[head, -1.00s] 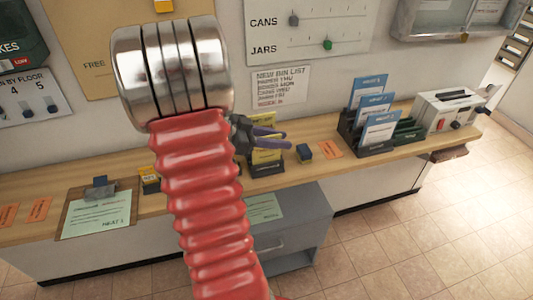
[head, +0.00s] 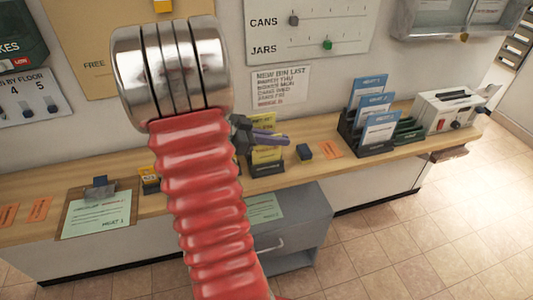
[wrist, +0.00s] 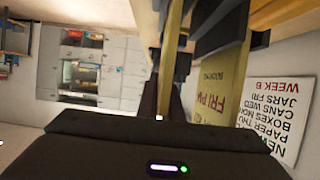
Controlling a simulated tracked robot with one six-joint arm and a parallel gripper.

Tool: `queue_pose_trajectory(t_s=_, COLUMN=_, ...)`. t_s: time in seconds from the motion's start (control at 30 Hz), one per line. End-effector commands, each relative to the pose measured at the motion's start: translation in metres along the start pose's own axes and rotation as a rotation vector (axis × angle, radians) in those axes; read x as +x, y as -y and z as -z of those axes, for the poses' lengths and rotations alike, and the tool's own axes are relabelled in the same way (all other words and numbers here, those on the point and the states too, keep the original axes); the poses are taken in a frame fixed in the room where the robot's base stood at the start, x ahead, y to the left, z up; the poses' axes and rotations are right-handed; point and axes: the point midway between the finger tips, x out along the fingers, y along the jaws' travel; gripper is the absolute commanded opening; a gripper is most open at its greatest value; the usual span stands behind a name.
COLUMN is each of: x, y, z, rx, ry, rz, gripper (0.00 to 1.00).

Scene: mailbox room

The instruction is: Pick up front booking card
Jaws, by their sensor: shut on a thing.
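Yellow booking cards (head: 266,154) stand in a small black holder (head: 267,169) on the wooden counter, behind my arm's right side. My gripper (head: 284,140), with purple-grey fingers, is at the top of these cards. It is shut on the front booking card, which still appears at the holder. In the wrist view a yellow card shows nearly edge-on (wrist: 175,25) beside a dark finger. Another yellow face (wrist: 222,92) reads "FRI PM". The fingertips and the exact grip are partly hidden.
A dark blue block (head: 304,152) and an orange slip (head: 331,149) lie right of the holder. A black rack with blue cards (head: 375,130) and a white box device (head: 448,110) stand farther right. A clipboard (head: 97,210) lies at left.

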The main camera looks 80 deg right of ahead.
Motion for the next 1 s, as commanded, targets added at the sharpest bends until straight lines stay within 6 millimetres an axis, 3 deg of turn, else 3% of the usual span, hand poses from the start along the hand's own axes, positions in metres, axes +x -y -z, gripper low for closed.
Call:
queue_pose_trajectory(t_s=0.47, x=-0.004, y=0.000, z=0.011, rx=0.002, ry=0.000, rz=0.001, gripper=0.00)
queue_pose_trajectory(t_s=1.0, x=-0.036, y=0.000, z=0.086, rx=0.003, ry=0.000, rz=0.002, gripper=0.00)
